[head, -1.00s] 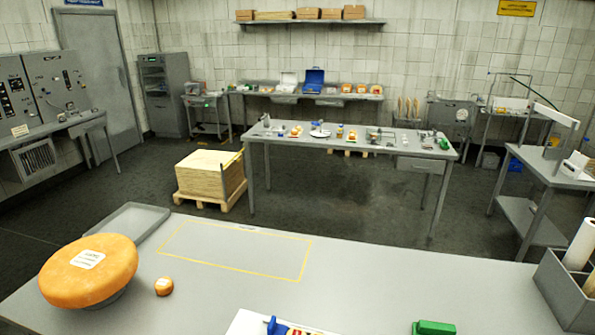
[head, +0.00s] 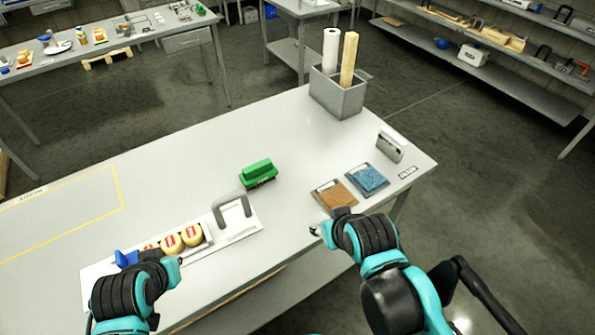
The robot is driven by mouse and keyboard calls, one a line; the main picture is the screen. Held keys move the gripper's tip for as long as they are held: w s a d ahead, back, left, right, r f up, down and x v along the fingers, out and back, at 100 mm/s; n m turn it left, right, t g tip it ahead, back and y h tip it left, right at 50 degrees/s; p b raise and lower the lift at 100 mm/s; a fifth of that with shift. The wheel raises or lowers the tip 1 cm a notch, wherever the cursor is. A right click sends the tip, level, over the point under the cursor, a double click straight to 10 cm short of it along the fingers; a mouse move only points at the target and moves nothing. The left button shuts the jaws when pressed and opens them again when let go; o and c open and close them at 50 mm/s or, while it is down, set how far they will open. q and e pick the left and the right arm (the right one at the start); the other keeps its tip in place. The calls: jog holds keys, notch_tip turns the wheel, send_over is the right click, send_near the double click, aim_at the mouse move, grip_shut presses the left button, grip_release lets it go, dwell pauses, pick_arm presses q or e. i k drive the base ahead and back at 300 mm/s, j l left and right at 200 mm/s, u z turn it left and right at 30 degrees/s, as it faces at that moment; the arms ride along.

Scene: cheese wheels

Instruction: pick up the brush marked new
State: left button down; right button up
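My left gripper (head: 168,262) is at the front left, over or beside a white board, also apart from the brush. The fingers of both grippers are mostly hidden by the wrists, so their opening does not show.
The white board (head: 240,238) holds small round cheeses (head: 171,242) and a grey handle (head: 233,208). A brown pad (head: 333,193), a blue pad (head: 367,180) and a grey block (head: 391,147) stand at the right.

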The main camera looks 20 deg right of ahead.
aim_at(250, 176)
jog(key=z, duration=0.15)
jog(key=i+l+u, duration=0.25)
jog(key=l, duration=0.15)
jog(key=l+u, duration=0.25)
jog(key=i+l+u, duration=0.1)
jog(key=l+u, duration=0.15)
jog(key=l, duration=0.3)
